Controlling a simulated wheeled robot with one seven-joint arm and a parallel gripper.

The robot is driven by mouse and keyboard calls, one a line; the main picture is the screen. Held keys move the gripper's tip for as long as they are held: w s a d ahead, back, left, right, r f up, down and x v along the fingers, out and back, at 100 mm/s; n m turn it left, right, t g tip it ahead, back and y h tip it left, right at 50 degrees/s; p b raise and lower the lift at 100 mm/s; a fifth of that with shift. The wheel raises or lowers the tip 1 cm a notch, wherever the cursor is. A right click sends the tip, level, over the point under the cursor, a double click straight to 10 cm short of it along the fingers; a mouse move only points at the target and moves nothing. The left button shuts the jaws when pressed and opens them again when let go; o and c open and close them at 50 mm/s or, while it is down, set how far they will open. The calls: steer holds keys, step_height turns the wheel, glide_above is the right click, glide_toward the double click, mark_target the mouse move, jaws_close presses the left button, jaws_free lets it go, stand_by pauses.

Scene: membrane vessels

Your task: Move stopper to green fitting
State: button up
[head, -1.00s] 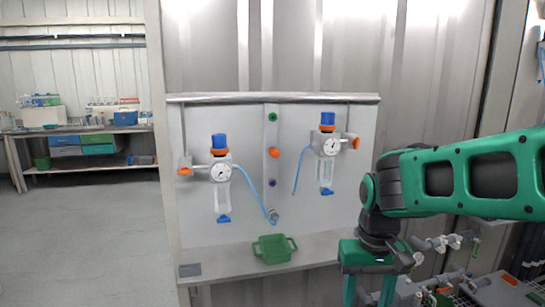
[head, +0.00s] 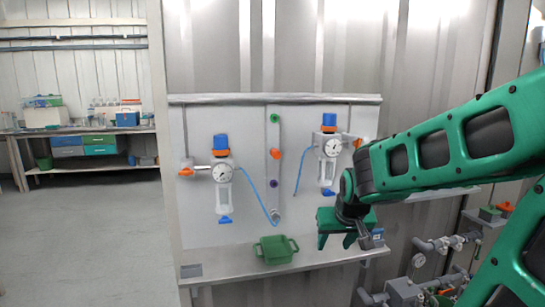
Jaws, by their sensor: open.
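A narrow strip with a column of small fittings runs down the middle of the wall panel. The green fitting (head: 275,118) is at its top. Below it an orange piece (head: 274,153) sticks out, perhaps the stopper; I cannot tell for certain. A purple fitting (head: 273,184) and a grey fitting (head: 276,216) sit lower. My gripper (head: 336,242) is open and points down, with nothing seen between its fingers. It is right of and below the strip, over the right part of the shelf, apart from all fittings.
Two gauged clear vessels with blue caps, left (head: 223,180) and right (head: 328,160), flank the strip. A blue tube (head: 256,193) runs from the left vessel to the grey fitting; another hangs from the right one. A green bin (head: 276,262) stands on the shelf (head: 225,272). Pipework is at right.

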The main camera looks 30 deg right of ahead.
steer(key=w+d+r+n+t+h, duration=0.1)
steer(key=w+r+t, duration=0.2)
steer(key=w, duration=0.5)
steer(key=w+d+r+t, duration=0.1)
steer(key=w+r+t, duration=0.2)
steer(key=w, duration=0.5)
steer(key=n+t+h, duration=0.1)
steer(key=t, duration=0.5)
glide_toward(277, 156)
steer(key=w, duration=0.2)
steer(key=shift+s+d+r, duration=0.1)
steer(key=shift+d, duration=0.2)
steer(key=shift+x, duration=4.5)
jaws_close()
